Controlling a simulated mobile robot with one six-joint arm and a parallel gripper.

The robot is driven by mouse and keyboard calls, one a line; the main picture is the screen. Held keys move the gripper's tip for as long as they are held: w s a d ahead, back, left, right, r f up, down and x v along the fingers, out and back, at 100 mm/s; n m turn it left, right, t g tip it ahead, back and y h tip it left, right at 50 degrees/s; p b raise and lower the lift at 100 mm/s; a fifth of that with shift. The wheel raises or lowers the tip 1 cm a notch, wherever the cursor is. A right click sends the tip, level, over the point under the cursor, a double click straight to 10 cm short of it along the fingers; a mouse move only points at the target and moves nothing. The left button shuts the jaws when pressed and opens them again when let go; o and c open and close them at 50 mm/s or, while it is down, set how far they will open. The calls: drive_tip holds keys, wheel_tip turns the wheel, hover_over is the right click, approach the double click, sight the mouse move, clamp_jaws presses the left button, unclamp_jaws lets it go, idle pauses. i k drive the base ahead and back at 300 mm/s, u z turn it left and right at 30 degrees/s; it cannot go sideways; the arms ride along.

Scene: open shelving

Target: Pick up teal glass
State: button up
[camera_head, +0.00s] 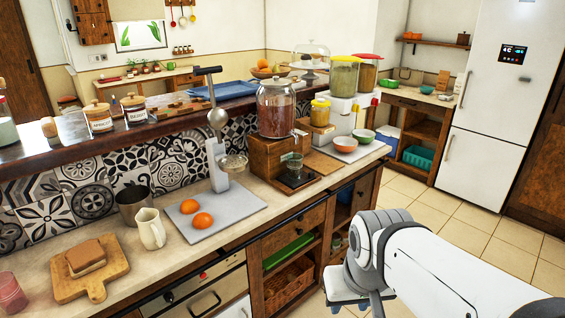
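My arm reaches in from the lower right. Its end, with my gripper (352,290), is in front of the counter's lower shelves, apart from the glass and lower in the picture. The fingers are not clear, so I cannot tell if they are open or shut.
A large lidded jar (276,108) stands on the wooden box behind the glass. A metal juicer (217,160) and two oranges on a grey board (225,208) are to the left. Bowls (345,145) are to the right. Tiled floor (470,235) is free at right.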

sight(295, 167)
drive_tip(key=i, duration=1.5)
drive_tip(key=u, duration=0.05)
